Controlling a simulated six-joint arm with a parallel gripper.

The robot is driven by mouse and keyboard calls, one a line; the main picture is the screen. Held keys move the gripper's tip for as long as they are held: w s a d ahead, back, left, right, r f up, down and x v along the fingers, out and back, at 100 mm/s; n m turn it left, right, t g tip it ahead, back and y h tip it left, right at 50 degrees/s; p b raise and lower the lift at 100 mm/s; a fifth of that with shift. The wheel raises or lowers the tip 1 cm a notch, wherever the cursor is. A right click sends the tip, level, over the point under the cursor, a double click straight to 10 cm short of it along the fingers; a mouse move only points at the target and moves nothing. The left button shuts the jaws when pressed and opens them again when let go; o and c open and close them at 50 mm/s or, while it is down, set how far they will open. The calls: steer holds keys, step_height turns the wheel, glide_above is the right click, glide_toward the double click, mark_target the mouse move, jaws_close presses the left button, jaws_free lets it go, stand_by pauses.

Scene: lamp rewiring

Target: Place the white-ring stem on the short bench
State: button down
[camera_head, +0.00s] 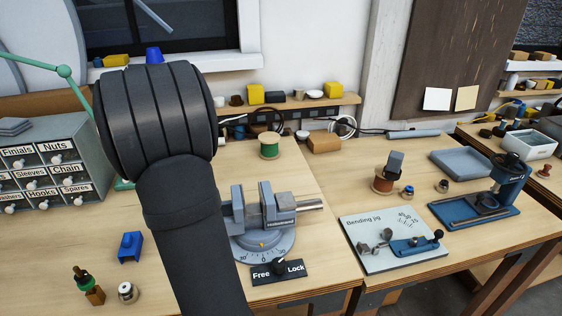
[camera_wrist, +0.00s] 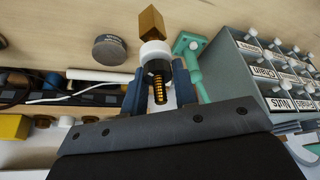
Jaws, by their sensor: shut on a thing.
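My gripper (camera_wrist: 160,88) is shut on the white-ring stem, seen in the wrist view. The stem has a white ring (camera_wrist: 155,50), a dark and brass threaded part between the fingers and a brass block-like end (camera_wrist: 151,20) pointing away from my gripper. Wooden bench top shows behind it; whether the stem touches the wood I cannot tell. In the head view my own arm hides the gripper and stem. A bench with the bending jig (camera_head: 395,241) stands right of the vise bench (camera_head: 190,290), and another bench (camera_head: 490,140) is at far right; none is labelled short.
A vise (camera_head: 262,222) stands right of my arm. Labelled drawers (camera_head: 50,165) are at left; they show at right in the wrist view, beside a green lamp foot (camera_wrist: 190,50). A green-ring stem (camera_head: 84,284) stands at front left. The jig bench has bare wood at its right front.

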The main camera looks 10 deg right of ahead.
steer(key=s+d+f+m+h, duration=0.1)
steer(key=s+d+m, duration=0.2)
steer(key=d, duration=0.7)
steer(key=s+d+f+m+h, duration=0.1)
steer(key=s+d+m, duration=0.3)
steer(key=d, duration=0.7)
steer(key=w+d+r+m+h, duration=0.1)
steer(key=w+d+r+m, duration=0.15)
steer(key=d, duration=1.55)
steer(key=w+d+r+m+h, duration=0.1)
steer(key=w+d+m+h, duration=0.2)
steer(key=d, duration=1.6)
steer(key=s+d+m, duration=0.2)
steer(key=s+d, duration=0.3)
steer(key=d, duration=0.6)
steer(key=s+d+m, duration=0.1)
steer(key=s+d, duration=0.4)
steer(key=d, duration=0.5)
steer(key=s+d+f, duration=0.6)
steer(key=s+d, duration=0.1)
steer(key=s, duration=0.2)
steer(key=w+a+f, duration=0.1)
steer(key=w+f, duration=1)
steer(key=shift+f+g, duration=0.2)
steer(key=shift+g, duration=0.1)
steer(key=shift+w+a+f, duration=0.1)
steer(key=shift+f, duration=0.05)
